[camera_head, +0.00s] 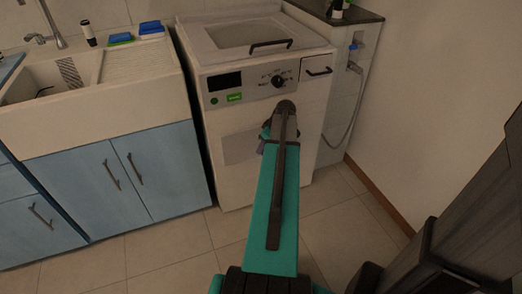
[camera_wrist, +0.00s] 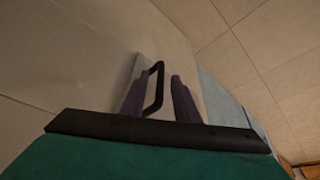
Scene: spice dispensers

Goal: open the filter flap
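The washing machine (camera_head: 262,110) stands against the wall, and a faint greyish rectangle (camera_head: 240,148) shows low on its white front. In the wrist view, a black bar handle (camera_wrist: 158,70) stands out from a pale panel (camera_wrist: 142,70) on a light surface; I take this panel to be the filter flap. It looks closed. My gripper (camera_wrist: 158,80) is open, with one purple finger on each side of the handle. A gap shows between the handle and the right finger; I cannot tell whether the left finger touches it. In the head view my arm mostly hides my gripper (camera_head: 262,145).
A sink (camera_head: 75,75) over blue cabinets (camera_head: 110,175) stands to the left. The machine's lid handle (camera_head: 270,44) and drawer handle (camera_head: 320,71) are higher up. A hose (camera_head: 350,110) hangs at the right. Tiled floor (camera_head: 130,250) is clear at the front left.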

